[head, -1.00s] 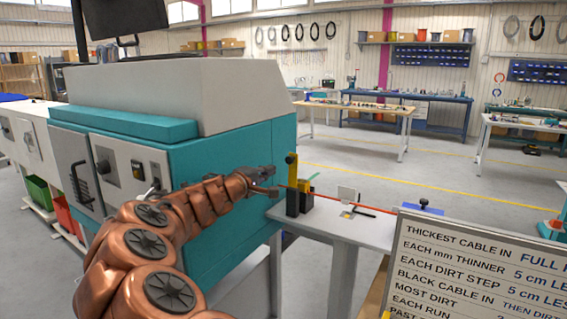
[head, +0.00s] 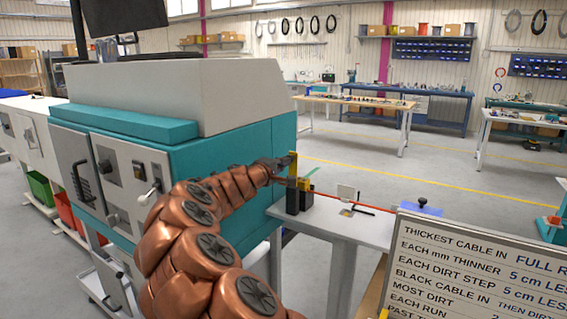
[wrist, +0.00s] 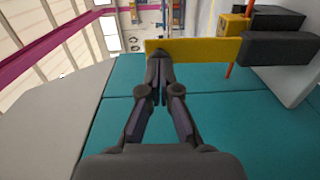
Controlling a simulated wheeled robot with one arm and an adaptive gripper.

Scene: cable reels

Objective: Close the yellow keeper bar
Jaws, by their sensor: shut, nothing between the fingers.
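The yellow keeper bar (head: 293,163) stands upright at the left end of a small black fixture (head: 293,201) on the grey table. In the wrist view the bar (wrist: 200,51) runs across the top of the picture, its right end meeting a black block (wrist: 275,48). My gripper (head: 283,164) is beside the bar's upper part, on the side of the teal machine. In the wrist view my gripper (wrist: 158,68) is shut and empty, its tips overlapping the bar's free end. I cannot tell whether they touch it.
An orange-red cable (head: 352,203) runs right from the fixture across the grey table (head: 350,229). The teal machine (head: 230,150) stands close on the left. A lettered board (head: 470,265) is at front right. A blue-topped clamp (head: 424,207) is at the table's right.

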